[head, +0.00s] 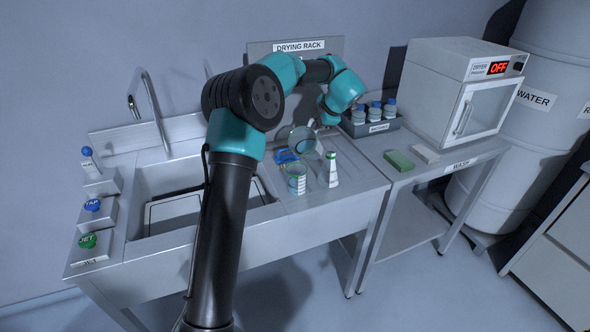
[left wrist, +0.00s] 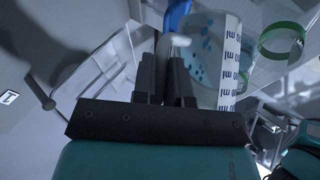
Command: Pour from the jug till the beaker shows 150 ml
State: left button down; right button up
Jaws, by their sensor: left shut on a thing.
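The clear jug (head: 302,140) is off the drainboard, tilted with its round end towards the head camera, above and behind the beaker (head: 296,181). My left gripper (head: 318,123) is at the jug's upper right; in the left wrist view its dark fingers (left wrist: 166,75) are closed on a pale, narrow part like a handle. The beaker stands upright on the drainboard, with a pale scale strip on its side. A clear vessel (left wrist: 203,45) with an ml strip and blue specks fills the wrist view beyond the fingers. The liquid level cannot be read. My right gripper is not visible.
A white bottle with a green label (head: 330,172) stands close right of the beaker. A blue object (head: 286,155) lies behind the beaker. The sink (head: 150,190) is to the left. A bottle rack (head: 372,124), green block (head: 398,161) and dryer (head: 455,85) are to the right.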

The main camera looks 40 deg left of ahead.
pick_arm(q)
jog(key=shift+s+r+t, duration=0.15)
jog(key=shift+s+t, duration=0.05)
jog(key=shift+t, duration=0.1)
dwell(0.6)
